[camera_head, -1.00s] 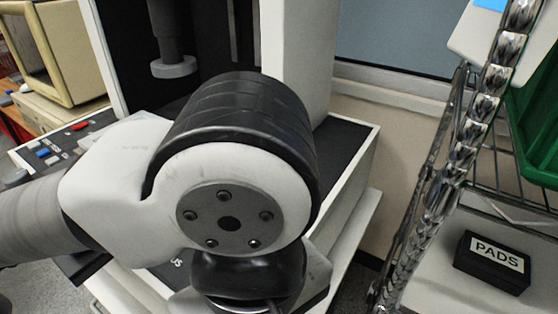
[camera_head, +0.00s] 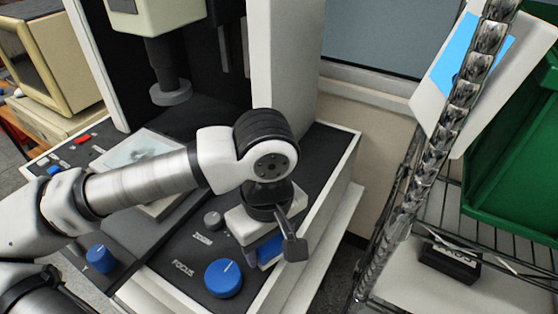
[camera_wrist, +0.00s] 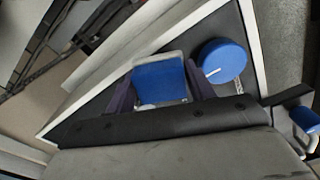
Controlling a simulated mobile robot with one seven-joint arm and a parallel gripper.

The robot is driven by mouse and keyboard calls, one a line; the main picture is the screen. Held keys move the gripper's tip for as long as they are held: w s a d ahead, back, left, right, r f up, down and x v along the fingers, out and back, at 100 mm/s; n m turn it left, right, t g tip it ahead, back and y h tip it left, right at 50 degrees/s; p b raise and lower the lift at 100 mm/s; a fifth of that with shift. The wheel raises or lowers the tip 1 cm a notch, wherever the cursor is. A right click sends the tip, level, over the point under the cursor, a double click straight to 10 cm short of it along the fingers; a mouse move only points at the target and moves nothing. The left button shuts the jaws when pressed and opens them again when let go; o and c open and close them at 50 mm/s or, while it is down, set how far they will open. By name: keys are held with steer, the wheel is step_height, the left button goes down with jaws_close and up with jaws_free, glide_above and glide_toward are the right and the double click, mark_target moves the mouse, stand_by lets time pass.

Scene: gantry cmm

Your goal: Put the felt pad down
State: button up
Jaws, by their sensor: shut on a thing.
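The felt pad (camera_head: 270,250) is a blue piece. In the wrist view the pad (camera_wrist: 160,82) shows as a blue rectangle with a pale edge between two dark purple fingers. My gripper (camera_head: 262,243) is shut on it, pointing down over the dark machine base to the right of the blue focus knob (camera_head: 222,278). That knob also shows in the wrist view (camera_wrist: 222,60), beside the pad. My wrist partly covers the pad in the head view. I cannot tell whether the pad touches the base.
A black box labelled PADS (camera_head: 450,263) sits on the wire rack at right, behind a shiny upright. A glass stage (camera_head: 140,152) lies under the machine's probe (camera_head: 170,92). A small grey knob (camera_head: 213,220) is left of my gripper. A green bin (camera_head: 520,170) stands at right.

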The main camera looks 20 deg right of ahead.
steer(key=w+d+p, duration=0.1)
steer(key=w+d, duration=0.1)
steer(key=w, duration=0.3)
steer(key=w+d+p, duration=0.1)
steer(key=w+d, duration=0.1)
steer(key=w, duration=0.4)
steer(key=w+d+p, duration=0.1)
steer(key=w+d, duration=0.1)
steer(key=w, duration=0.3)
steer(key=shift+w+d+p, duration=0.15)
steer(key=shift+w+p, duration=0.15)
steer(key=shift+p, duration=0.1)
steer(key=shift+f+b, duration=0.45)
steer(key=shift+f, duration=1.35)
steer(key=shift+f+b, duration=0.25)
steer(key=shift+b, duration=0.1)
steer(key=o, duration=1)
steer(key=shift+r, duration=0.1)
